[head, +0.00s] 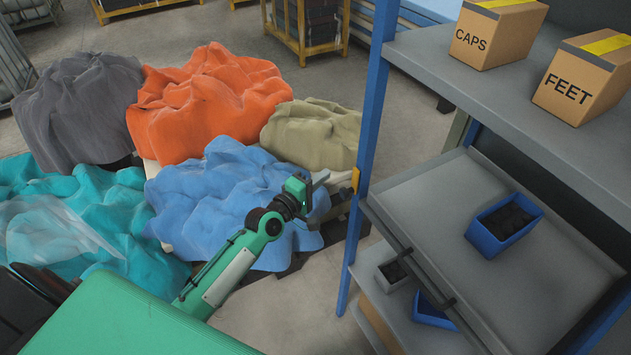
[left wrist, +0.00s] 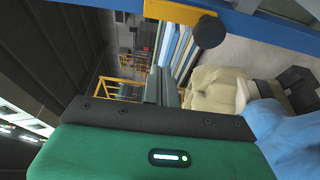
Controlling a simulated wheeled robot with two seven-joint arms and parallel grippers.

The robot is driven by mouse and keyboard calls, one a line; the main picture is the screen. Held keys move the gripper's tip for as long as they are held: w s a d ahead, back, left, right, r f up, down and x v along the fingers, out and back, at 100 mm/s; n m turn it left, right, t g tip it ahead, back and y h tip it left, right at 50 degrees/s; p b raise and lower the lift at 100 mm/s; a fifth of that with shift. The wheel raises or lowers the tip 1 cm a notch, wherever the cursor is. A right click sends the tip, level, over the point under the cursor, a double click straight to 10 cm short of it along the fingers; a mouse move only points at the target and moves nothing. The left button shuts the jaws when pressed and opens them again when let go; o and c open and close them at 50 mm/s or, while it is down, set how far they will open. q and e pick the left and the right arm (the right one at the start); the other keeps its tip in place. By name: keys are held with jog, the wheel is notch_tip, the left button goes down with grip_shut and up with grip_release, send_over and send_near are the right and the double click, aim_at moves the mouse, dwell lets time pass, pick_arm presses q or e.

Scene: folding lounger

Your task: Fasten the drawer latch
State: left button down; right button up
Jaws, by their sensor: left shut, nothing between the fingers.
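A grey drawer (head: 425,212) with a dark handle bar along its front edge sits in the blue-framed rack, under the top shelf. A small yellow piece, which looks like the latch (head: 355,180), is on the blue post at the drawer's left. In the left wrist view the yellow latch piece (left wrist: 178,12) is at the top, beside a dark round knob (left wrist: 210,32). My left gripper (head: 322,179) is shut and empty, just left of the post and apart from the latch piece. Whether the latch is fastened cannot be told. My right gripper is not in view.
A blue bin (head: 505,238) of dark parts stands in the drawer. Boxes marked CAPS (head: 485,42) and FEET (head: 572,95) are on the top shelf (head: 440,70). More bins sit below the drawer. Cloth-covered heaps, including a blue one (head: 205,200), lie behind my left arm.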

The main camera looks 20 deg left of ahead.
pick_arm(q)
jog(key=w+d+p, duration=0.1)
jog(key=d+p, duration=0.1)
jog(key=d, duration=0.1)
jog(key=w+d+p, duration=0.1)
jog(key=shift+w+d, duration=0.35)
jog(key=shift+d, duration=0.05)
dwell(0.4)
jog(key=shift+d+m, duration=0.1)
jog(key=shift+m, duration=0.2)
jog(key=shift+s+d+b, duration=0.1)
jog(key=shift+s+b, duration=0.05)
jog(key=shift+b, duration=0.25)
